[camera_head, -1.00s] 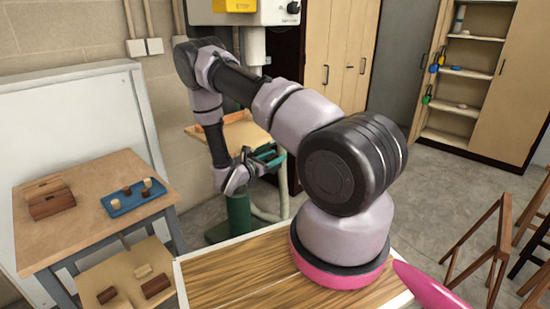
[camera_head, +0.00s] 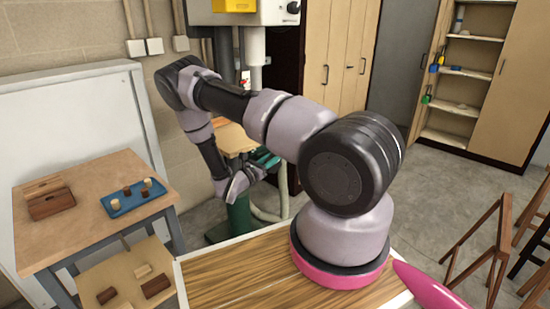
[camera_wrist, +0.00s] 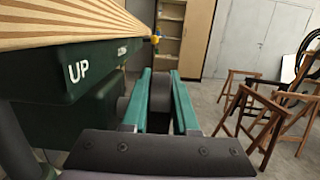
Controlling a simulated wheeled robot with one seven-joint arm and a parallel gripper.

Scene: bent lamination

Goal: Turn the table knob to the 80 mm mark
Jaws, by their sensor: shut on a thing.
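The dark round table knob (camera_wrist: 160,98) shows in the wrist view between the two green fingers of my gripper (camera_wrist: 162,78). The fingers are shut on it, one on each side, and hide part of it. The knob is beside a dark green machine body (camera_wrist: 95,68) marked "UP", under a striped wooden table top (camera_wrist: 60,22). Small markings beside "UP" are too small to read, so I cannot tell the knob's setting. In the head view my gripper (camera_head: 264,160) is at the green machine by the wall, and the knob is hidden there.
The head view shows a side table (camera_head: 75,225) with a blue tray (camera_head: 132,198) and wooden blocks at the left. A wooden worktop (camera_head: 235,275) is in front. Wooden trestles (camera_head: 490,240) stand at the right, with open grey floor between.

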